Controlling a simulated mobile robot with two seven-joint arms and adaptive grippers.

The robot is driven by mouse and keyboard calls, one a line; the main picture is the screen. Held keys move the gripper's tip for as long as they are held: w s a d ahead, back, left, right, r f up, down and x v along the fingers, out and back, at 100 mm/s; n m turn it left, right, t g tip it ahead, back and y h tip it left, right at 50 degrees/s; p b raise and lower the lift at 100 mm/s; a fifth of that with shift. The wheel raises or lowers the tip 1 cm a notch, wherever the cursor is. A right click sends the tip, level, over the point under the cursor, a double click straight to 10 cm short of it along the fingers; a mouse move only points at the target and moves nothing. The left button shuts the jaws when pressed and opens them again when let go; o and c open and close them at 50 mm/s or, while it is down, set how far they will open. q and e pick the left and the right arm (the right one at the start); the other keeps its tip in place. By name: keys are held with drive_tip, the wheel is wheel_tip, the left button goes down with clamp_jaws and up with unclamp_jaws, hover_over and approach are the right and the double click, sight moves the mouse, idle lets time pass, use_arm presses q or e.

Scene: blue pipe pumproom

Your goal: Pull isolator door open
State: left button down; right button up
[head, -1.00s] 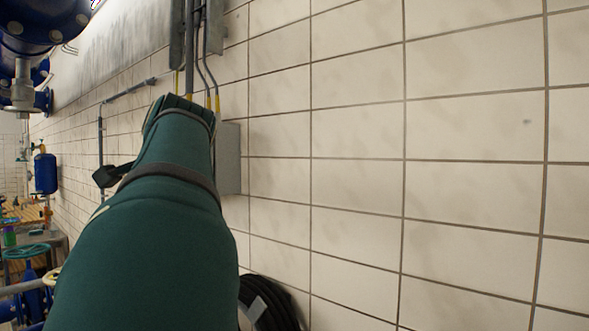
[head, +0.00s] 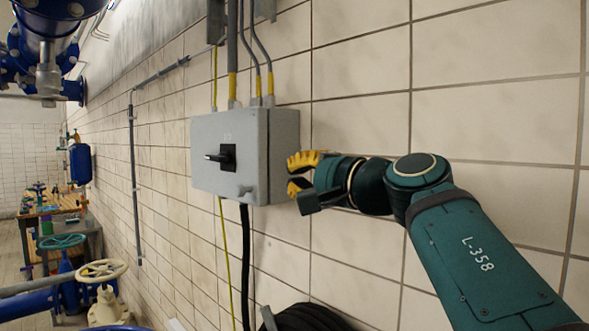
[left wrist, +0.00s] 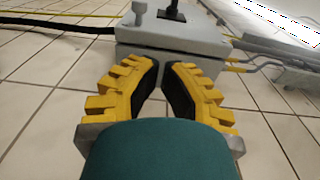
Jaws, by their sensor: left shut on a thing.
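The isolator (head: 210,150) is a grey box on the tiled wall with a black rotary handle (head: 222,157) on its front. Its front door looks closed. My left gripper (head: 291,175), with yellow fingers, is at the box's right side, its arm reaching in from the lower right. In the left wrist view, the fingers (left wrist: 161,66) converge with a narrow gap, right at the grey box (left wrist: 170,42); the black handle is at the top. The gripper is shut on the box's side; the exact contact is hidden. My right gripper is not in view.
Conduits with yellow ends (head: 250,85) enter the box from above. A black cable (head: 245,265) and a green-yellow wire hang below it. A coiled black hose (head: 310,318) is at the bottom. Valves with handwheels (head: 103,270) stand at lower left. The wall to the right is bare.

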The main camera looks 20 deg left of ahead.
sight(259, 169)
use_arm(q)
drive_tip(key=shift+r, duration=0.1)
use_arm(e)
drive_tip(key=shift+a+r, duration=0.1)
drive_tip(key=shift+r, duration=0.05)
use_arm(q)
drive_tip(key=p+x, duration=0.1)
drive_tip(key=x, duration=0.8)
drive_tip(key=shift+a+r, duration=0.1)
drive_tip(key=shift+a, duration=0.35)
drive_tip(key=s, duration=0.1)
drive_tip(key=s+a, duration=0.1)
drive_tip(key=shift+s+a, duration=0.15)
drive_tip(key=shift+s, duration=0.25)
drive_tip(key=shift+s+a+r, duration=0.1)
drive_tip(key=shift+s+a, duration=0.1)
drive_tip(key=shift+s, duration=0.05)
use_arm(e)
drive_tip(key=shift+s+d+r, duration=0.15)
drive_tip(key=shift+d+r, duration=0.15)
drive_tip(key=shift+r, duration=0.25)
use_arm(q)
drive_tip(key=shift+s, duration=0.1)
drive_tip(key=shift+s+a+r, duration=0.1)
drive_tip(key=shift+s+a, duration=0.25)
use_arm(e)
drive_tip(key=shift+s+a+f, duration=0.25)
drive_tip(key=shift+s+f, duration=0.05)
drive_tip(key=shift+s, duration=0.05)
